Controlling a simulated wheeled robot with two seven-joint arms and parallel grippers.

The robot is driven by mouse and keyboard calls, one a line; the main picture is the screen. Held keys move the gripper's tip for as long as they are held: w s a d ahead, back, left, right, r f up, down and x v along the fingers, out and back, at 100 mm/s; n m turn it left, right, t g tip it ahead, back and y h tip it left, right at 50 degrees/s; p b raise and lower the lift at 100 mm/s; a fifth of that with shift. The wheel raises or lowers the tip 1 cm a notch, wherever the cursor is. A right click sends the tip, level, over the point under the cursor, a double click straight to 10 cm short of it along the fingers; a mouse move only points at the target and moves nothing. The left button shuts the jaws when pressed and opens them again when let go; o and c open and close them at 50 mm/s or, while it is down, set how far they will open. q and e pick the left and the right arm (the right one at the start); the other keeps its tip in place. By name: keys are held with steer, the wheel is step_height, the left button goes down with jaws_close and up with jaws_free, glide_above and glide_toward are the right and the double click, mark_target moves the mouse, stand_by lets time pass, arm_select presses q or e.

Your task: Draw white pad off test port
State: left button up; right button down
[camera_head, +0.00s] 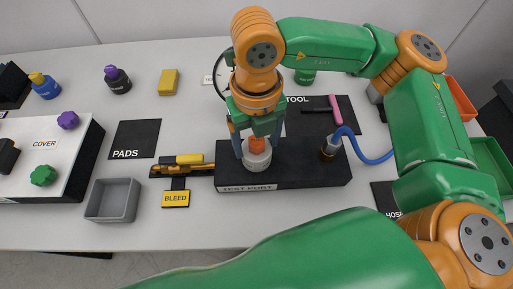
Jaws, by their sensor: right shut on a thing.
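My right gripper (257,148) points down over the black test port block (310,172), which carries a "TEST PORT" label at its front. Its fingers are shut on the white pad (257,163), a round white piece with an orange part between the fingers. The pad sits at the port; whether it touches the block beneath cannot be told. My left gripper is not in view. The black mat (134,138) marked "PADS" lies left of the block and is bare.
A brass and yellow bleed valve (185,165) stands left of the block. A grey tray (113,200) is at front left. A blue hose (365,155) with a fitting is on the right. A pink-handled tool (336,110) lies behind. Bottles and a yellow block (168,82) stand at the back.

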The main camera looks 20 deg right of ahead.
steer(key=shift+r, duration=0.15)
steer(key=shift+r, duration=0.5)
steer(key=shift+r+p, duration=1.75)
steer(key=shift+r, duration=0.55)
